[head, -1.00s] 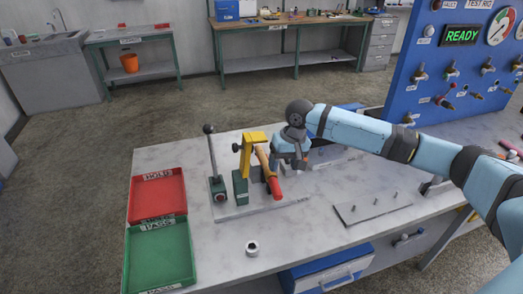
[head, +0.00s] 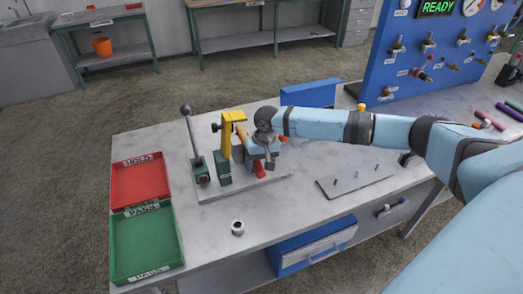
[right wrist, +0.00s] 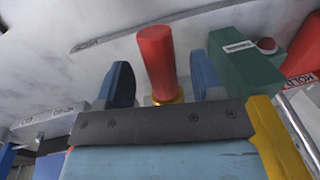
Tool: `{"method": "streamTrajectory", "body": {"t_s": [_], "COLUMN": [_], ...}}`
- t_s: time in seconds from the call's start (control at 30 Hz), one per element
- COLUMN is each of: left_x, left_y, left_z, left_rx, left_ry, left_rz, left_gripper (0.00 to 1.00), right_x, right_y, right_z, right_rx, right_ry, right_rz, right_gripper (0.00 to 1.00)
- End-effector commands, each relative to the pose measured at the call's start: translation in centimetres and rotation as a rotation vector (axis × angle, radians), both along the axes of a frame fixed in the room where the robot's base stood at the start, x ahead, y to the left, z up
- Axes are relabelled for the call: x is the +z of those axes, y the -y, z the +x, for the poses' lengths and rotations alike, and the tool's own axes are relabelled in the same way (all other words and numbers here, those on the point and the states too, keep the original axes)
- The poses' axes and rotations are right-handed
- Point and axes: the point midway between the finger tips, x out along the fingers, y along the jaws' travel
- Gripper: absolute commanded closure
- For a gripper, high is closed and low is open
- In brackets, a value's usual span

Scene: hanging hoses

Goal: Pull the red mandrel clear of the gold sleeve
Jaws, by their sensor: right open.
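The red mandrel (head: 259,170) sticks out of the near end of the gold sleeve (head: 241,133) on the fixture, mostly covered by my right gripper in the head view. In the right wrist view the mandrel (right wrist: 157,62) is a red rod with the gold rim of the sleeve (right wrist: 176,97) at its base. My right gripper (head: 263,158) is open, with one blue finger on each side of the mandrel and a visible gap on both sides. It also shows in the right wrist view (right wrist: 162,80). My left gripper is not in view.
Red (head: 116,190) and green (head: 115,245) trays lie left. A pegged plate (head: 325,188) lies right.

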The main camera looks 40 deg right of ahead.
Motion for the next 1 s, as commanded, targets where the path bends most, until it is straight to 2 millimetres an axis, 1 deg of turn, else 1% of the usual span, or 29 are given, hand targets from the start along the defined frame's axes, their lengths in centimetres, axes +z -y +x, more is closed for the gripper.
{"method": "streamTrajectory", "body": {"t_s": [0.1, 0.2, 0.47, 0.5, 0.57, 0.6, 0.67, 0.7, 0.73, 1.0], "left_x": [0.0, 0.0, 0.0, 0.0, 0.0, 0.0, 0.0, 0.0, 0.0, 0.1], "left_y": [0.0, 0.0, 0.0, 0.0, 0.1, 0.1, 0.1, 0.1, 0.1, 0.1], "left_z": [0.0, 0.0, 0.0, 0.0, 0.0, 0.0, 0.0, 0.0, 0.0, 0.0], "left_rx": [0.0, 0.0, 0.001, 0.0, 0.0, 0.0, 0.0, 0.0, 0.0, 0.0], "left_ry": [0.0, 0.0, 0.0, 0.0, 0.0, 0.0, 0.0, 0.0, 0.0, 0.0], "left_rz": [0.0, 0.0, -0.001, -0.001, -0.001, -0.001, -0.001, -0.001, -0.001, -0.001], "left_gripper": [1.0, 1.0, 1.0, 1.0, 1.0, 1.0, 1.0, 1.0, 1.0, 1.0], "right_x": [-1.0, -1.5, -1.6, -1.6, -1.6, -1.6, -1.6, -1.6, -1.6, -1.5], "right_y": [-0.2, -0.2, -0.2, -0.2, -0.2, -0.2, -0.2, -0.2, -0.2, -0.2], "right_z": [0.0, 0.1, 0.1, 0.1, 0.1, 0.1, 0.1, 0.1, 0.1, 0.0], "right_rx": [0.001, 0.001, 0.001, 0.001, 0.001, 0.001, 0.001, 0.001, 0.001, 0.001], "right_ry": [0.0, 0.001, 0.001, 0.001, 0.001, 0.001, 0.001, 0.001, 0.001, 0.0], "right_rz": [-0.001, -0.001, 0.0, 0.0, 0.0, 0.0, 0.0, 0.0, 0.0, 0.0], "right_gripper": [0.39, 0.39, 0.39, 0.44, 0.57, 0.67, 0.8, 0.9, 0.95, 0.95]}}
